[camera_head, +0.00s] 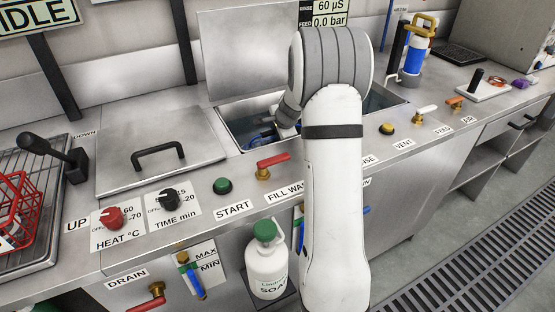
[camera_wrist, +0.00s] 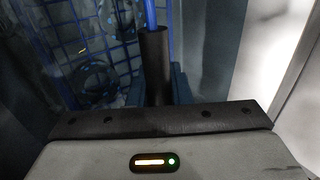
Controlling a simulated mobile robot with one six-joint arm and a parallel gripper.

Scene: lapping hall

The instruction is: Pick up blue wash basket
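The blue wash basket (camera_wrist: 90,60) shows in the wrist view as a blue wire grid at upper left, in shade, with round parts behind the wires. A blue rod with a black grip (camera_wrist: 155,60) stands directly ahead of my gripper (camera_wrist: 160,95), between two dark blue finger-like parts. Whether they press on the grip is too dark to tell. In the head view my gripper reaches down into the open tank (camera_head: 235,137), and my arm hides most of it. Only small blue parts show inside the tank there.
A closed lid (camera_head: 160,158) with a black handle lies left of the tank. Red basket (camera_head: 18,205) stands on a rack at far left. Knobs, a green button (camera_head: 222,186) and valves line the front edge. A soap bottle (camera_head: 267,265) sits below.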

